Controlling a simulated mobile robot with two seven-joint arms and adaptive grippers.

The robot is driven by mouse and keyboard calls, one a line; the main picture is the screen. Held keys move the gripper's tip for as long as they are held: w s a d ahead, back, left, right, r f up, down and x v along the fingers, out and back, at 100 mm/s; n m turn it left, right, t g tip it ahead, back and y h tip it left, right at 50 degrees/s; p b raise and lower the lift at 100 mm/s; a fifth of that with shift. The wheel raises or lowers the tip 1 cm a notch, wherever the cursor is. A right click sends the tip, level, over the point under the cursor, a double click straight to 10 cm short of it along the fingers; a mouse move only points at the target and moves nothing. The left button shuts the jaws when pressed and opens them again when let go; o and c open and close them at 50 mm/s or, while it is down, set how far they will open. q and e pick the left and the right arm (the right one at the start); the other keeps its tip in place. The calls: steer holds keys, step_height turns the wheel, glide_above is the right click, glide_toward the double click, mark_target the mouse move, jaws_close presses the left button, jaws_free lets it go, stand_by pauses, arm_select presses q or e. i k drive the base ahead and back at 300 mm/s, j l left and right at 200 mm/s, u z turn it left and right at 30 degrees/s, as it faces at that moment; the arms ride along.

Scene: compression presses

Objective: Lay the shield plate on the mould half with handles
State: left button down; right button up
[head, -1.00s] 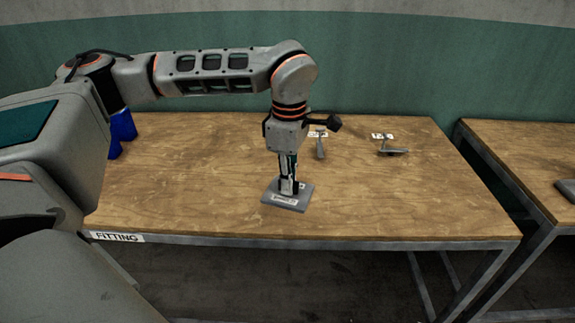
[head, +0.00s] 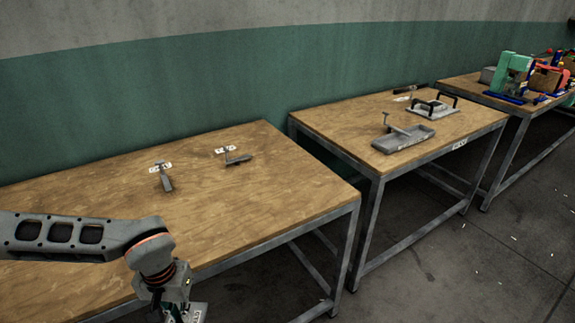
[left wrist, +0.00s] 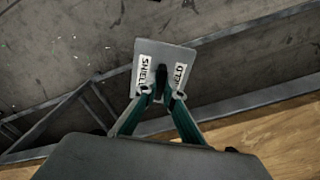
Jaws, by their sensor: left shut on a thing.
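The shield plate is a grey rectangle with white labels, one reading "SHIEL…", in the left wrist view (left wrist: 166,53). My left gripper (left wrist: 161,93) is shut on it at a small upright part in its middle. In the head view the left gripper (head: 172,309) is at the bottom edge, by the front edge of the near table, with a corner of the plate (head: 199,313) showing. The mould half with handles (head: 450,113), a grey plate with two black handles, lies on the middle table. My right gripper is not in view.
A grey tray (head: 425,133) with a T-shaped tool lies in front of the mould half on the middle table (head: 345,122). Two small metal tools (head: 166,183) (head: 238,160) lie on the near table (head: 290,190). Presses (head: 513,75) stand on the far table. A floor gap separates the tables.

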mark_target(435, 103)
steer(key=i+l, duration=0.3)
steer(key=l, duration=0.45)
steer(key=i+l+u, duration=0.15)
steer(key=i+l, duration=0.15)
steer(key=l, duration=0.5)
steer(key=i+l, duration=0.2)
steer(key=l, duration=0.55)
steer(key=i+l+u, duration=0.1)
steer(key=i+l, duration=0.15)
steer(key=l, duration=0.55)
steer(key=i+l+u, duration=0.1)
steer(key=i+l, duration=0.15)
steer(key=l, duration=0.55)
steer(key=i+l, duration=0.2)
steer(key=l, duration=0.65)
steer(key=i+l+u, duration=0.1)
steer(key=l, duration=0.75)
steer(key=i+l+u, duration=0.1)
steer(key=i+l, duration=0.15)
steer(key=l, duration=0.55)
